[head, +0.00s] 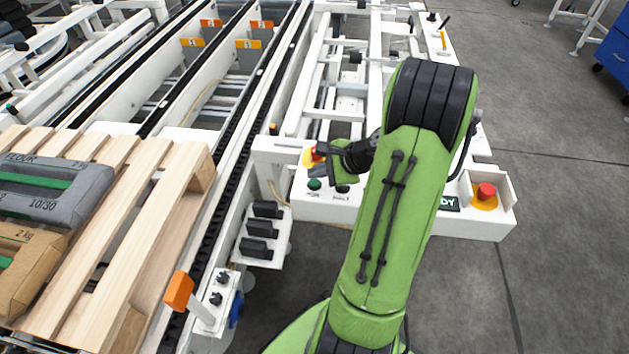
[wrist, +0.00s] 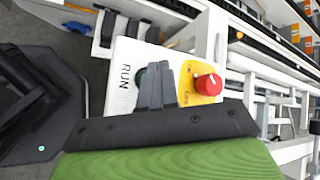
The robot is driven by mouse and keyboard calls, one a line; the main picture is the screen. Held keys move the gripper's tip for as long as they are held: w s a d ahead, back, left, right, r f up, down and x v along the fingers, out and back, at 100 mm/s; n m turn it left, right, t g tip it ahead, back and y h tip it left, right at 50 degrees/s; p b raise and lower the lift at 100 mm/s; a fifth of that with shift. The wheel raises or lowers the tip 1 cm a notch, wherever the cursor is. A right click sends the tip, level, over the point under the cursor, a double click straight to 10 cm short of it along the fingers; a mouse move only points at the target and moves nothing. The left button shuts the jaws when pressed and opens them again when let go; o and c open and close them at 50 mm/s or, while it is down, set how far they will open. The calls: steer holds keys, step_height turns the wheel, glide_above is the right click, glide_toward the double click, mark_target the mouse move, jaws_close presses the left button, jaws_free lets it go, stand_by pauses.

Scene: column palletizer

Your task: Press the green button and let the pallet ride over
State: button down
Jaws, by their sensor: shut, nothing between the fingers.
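The green button (head: 314,184) sits on the white control panel (head: 372,196), beside a red emergency button on a yellow plate (head: 308,157). In the wrist view the green button (wrist: 140,77) is partly hidden behind my fingers, near the RUN label (wrist: 125,76). My gripper (head: 321,151) is shut and empty over the panel; in the wrist view its fingertips (wrist: 168,68) lie between the green and red buttons. I cannot tell whether they touch the panel. The wooden pallet (head: 143,237) lies at left with flour sacks (head: 55,190) on it, beside the black conveyor chain (head: 228,170).
The red emergency button (wrist: 208,84) stands close to my fingers. Another red button (head: 486,191) is at the panel's right end. An orange sensor post (head: 180,290) stands by the pallet.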

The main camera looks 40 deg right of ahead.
steer(key=shift+f, duration=0.45)
